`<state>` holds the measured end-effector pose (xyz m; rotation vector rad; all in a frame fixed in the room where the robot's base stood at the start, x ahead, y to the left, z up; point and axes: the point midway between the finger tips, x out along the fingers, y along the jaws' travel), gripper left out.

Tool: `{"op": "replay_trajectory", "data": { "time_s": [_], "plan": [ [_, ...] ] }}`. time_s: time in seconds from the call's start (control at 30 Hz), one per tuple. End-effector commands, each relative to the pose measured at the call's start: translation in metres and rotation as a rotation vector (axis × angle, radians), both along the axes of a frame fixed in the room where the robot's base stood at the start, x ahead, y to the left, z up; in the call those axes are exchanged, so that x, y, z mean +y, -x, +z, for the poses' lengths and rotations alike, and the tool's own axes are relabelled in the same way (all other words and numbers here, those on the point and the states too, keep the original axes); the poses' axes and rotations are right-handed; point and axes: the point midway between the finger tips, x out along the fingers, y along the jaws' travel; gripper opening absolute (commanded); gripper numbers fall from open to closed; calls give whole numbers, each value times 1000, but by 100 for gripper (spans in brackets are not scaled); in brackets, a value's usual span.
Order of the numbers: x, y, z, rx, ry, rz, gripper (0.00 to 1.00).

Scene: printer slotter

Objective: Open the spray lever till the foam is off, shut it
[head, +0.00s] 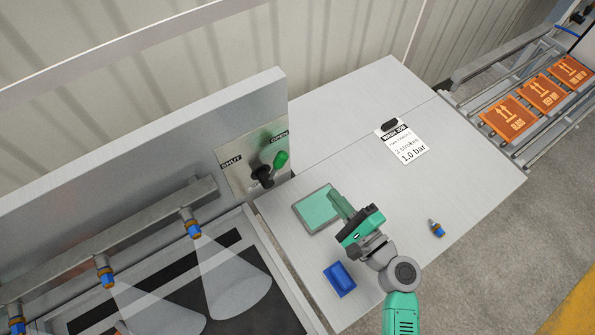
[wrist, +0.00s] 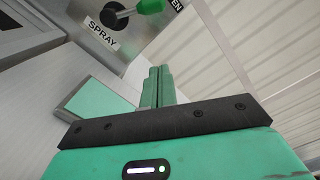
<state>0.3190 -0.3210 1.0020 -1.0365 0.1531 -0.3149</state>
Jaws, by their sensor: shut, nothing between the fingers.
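The spray lever (head: 281,160) has a green knob and a black pivot, on a metal plate (head: 236,160) marked SHUT at left and OPEN at right. Its knob stands toward OPEN. The wrist view shows the green knob (wrist: 150,5) and the word SPRAY on the plate. Pale spray cones (head: 235,280) come from the blue-and-orange nozzles (head: 192,228) over a dark panel (head: 190,297) in the wash bay. I cannot make out foam on it. My gripper (head: 336,198) is shut and empty, in front of the lever and apart from it; its fingers also show in the wrist view (wrist: 157,84).
A green pad (head: 308,211) lies on the metal table (head: 340,120) by my fingers. A blue block (head: 339,279) and a small loose nozzle (head: 436,229) lie nearer. A job card (head: 405,148) reads 1.0 bar. Orange panels (head: 540,93) lie on a rack at right.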

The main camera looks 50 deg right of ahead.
Motion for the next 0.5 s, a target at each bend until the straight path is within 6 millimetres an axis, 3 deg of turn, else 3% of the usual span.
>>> {"op": "replay_trajectory", "data": {
  "time_s": [0.33,0.5],
  "plan": [
    [-2,-5,2,-1,2,0,0],
    [-12,-33,4,-1,6,1,0]
  ]
}}
